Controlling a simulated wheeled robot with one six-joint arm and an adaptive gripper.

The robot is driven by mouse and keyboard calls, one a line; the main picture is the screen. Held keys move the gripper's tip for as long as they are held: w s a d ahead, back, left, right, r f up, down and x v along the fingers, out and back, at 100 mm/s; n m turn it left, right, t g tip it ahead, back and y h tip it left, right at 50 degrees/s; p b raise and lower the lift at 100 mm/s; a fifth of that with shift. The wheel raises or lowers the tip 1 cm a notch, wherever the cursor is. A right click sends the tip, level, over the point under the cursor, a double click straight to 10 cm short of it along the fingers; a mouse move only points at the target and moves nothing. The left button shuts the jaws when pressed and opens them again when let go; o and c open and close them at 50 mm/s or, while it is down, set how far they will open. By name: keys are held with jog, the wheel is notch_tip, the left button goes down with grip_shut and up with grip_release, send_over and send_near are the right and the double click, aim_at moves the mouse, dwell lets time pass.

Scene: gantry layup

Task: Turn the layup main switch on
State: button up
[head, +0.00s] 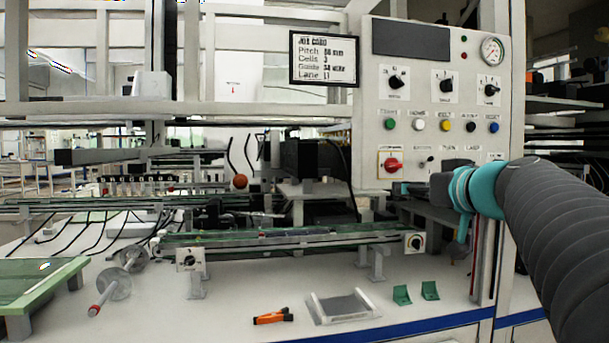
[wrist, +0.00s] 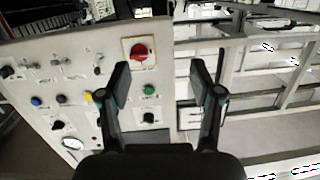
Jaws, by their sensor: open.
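The red rotary switch (head: 392,165) sits on a yellow square plate at the lower left of the grey control panel (head: 430,100). I take it to be the main switch; its lettering is too small to read. It also shows in the wrist view as a red knob (wrist: 139,52), just beyond the left finger's tip. My gripper (head: 408,188) is in front of the panel's lower part, a little below and right of the red switch. In the wrist view my gripper (wrist: 160,68) is open, with nothing between its fingers. I see no contact with the knob.
Black selector knobs (head: 396,82), a row of coloured buttons (head: 418,124) and small toggles (head: 430,159) are close by on the panel. A gauge (head: 491,50) is at its upper right. A job card (head: 325,60) hangs left. A rail (head: 290,238) runs below.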

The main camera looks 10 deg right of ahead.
aim_at(396, 164)
jog(key=d+r+t, duration=0.1)
jog(key=d+r, duration=0.3)
jog(key=shift+h, duration=0.4)
jog(key=w+p, duration=0.1)
jog(key=w, duration=0.3)
jog(key=w+p, duration=0.1)
jog(key=w, duration=0.4)
jog(key=w+p, duration=0.1)
jog(key=w, duration=0.4)
jog(key=shift+w+a+f, duration=0.1)
jog(key=shift+a+f, duration=0.1)
jog(key=shift+a, duration=0.05)
jog(key=c, duration=1.1)
jog(key=shift+c, duration=0.2)
